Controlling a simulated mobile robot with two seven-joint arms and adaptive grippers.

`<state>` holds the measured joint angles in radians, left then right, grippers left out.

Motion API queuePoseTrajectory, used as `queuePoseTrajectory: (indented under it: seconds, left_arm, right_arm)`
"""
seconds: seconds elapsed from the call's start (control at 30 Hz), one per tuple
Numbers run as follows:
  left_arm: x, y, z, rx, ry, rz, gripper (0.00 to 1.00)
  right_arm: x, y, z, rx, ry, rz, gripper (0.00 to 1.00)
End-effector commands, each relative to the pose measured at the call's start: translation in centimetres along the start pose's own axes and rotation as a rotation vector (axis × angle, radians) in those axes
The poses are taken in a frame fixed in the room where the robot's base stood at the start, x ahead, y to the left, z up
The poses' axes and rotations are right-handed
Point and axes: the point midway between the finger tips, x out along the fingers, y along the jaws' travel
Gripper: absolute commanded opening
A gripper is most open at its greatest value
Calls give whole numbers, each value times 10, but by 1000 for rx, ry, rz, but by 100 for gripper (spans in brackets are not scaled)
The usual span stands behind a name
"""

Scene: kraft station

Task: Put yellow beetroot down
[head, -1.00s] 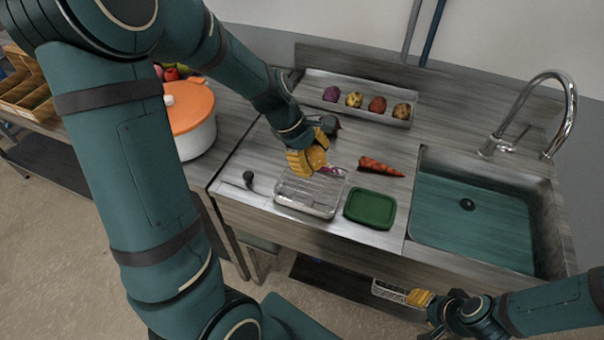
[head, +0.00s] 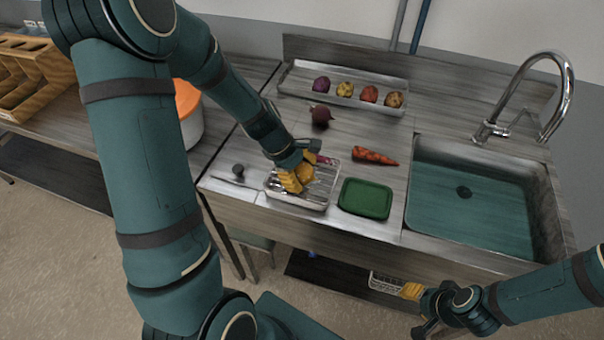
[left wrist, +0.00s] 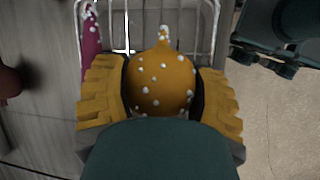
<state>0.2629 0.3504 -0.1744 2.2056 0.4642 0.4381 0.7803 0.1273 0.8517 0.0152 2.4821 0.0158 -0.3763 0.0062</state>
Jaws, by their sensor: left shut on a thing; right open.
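The yellow beetroot (left wrist: 160,82), a round yellow root with white spots and a short tip, is between the yellow fingers of my left gripper (left wrist: 160,95). Whether the beetroot touches the container's bottom I cannot tell. A magenta item (left wrist: 91,35) lies in the container beside it. My right gripper (head: 412,305) is open and empty, low in front of the counter.
A carrot (head: 374,156) and a dark red beetroot (head: 321,116) lie behind. A tray (head: 345,101) holds several round vegetables. The sink (head: 480,200) is at right; an orange-lidded pot (head: 190,110) is at left.

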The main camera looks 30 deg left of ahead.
Motion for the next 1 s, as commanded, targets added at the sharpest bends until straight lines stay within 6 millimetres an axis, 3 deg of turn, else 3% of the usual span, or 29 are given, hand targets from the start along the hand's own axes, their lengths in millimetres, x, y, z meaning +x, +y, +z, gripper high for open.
queuePoseTrajectory:
  seconds: [0.3,0.33,0.4,0.77,1.0]
  left_arm:
    - [3,0,-1,1,0,1,21]
    - [2,0,-1,1,0,1,73]
    - [2,0,0,1,0,1,94]
    - [-1,0,1,1,0,1,94]
    - [-35,2,2,2,0,5,94]
  right_arm:
    - [3,1,2,-1,-3,-1,47]
    - [2,1,1,-1,-3,-1,47]
    - [1,0,1,-1,-3,-1,47]
    - [0,0,1,-1,-2,-1,47]
    - [-11,-4,-3,1,4,-1,47]
